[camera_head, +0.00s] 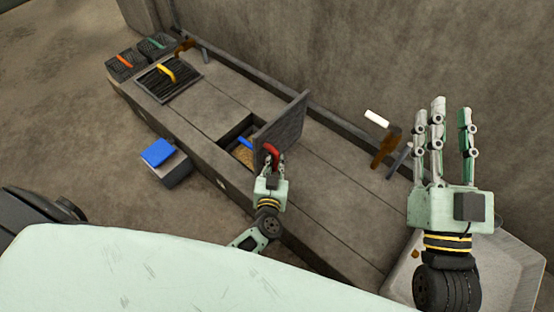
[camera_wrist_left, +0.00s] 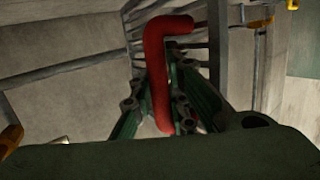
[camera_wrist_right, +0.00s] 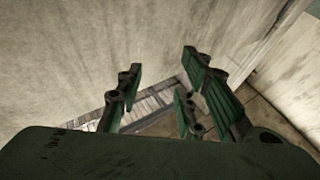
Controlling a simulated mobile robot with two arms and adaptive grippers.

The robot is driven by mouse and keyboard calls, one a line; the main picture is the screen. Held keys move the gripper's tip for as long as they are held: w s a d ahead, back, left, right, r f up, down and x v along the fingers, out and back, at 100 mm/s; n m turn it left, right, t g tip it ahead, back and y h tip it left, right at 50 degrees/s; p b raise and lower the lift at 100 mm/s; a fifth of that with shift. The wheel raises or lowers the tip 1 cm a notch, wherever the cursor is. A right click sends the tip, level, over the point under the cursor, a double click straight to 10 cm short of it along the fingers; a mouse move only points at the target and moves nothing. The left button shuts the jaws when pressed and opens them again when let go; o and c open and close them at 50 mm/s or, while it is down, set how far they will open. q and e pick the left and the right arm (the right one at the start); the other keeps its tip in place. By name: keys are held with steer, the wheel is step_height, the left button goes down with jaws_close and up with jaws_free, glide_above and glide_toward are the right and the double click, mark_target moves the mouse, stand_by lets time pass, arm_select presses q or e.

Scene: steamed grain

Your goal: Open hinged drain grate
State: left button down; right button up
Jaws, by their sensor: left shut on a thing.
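The hinged drain grate (camera_head: 287,122) stands raised, near upright, on the right side of a square opening (camera_head: 236,133) in the long grey bench. Its red handle (camera_head: 270,153) faces my left gripper (camera_head: 272,166). My left gripper is shut on this handle; in the left wrist view the red handle (camera_wrist_left: 157,75) runs down between the fingers, with the grate bars (camera_wrist_left: 198,45) behind it. Something blue and a tan surface show inside the opening. My right gripper (camera_head: 447,112) is open and empty, raised at the right, away from the grate.
A dark grate with a yellow handle (camera_head: 168,82) lies at the bench's far left, beside small grates with orange (camera_head: 124,61) and green handles. A blue-topped block (camera_head: 158,153) stands on the floor. A brown-handled tool (camera_head: 386,147) is near the wall. A pale basin (camera_head: 510,268) is at lower right.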

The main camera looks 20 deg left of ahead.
arm_select(q)
steer(key=shift+d, duration=0.1)
arm_select(e)
steer(key=shift+w+d+f+g+h, duration=0.1)
steer(key=shift+w+f+g+h, duration=0.15)
steer(key=shift+f, duration=0.35)
steer(key=shift+w+f+g+h, duration=0.1)
steer(key=shift+f+g, duration=0.25)
steer(key=shift+f, duration=0.2)
arm_select(q)
steer(key=c, duration=2)
jaws_free()
steer(key=v, duration=1.2)
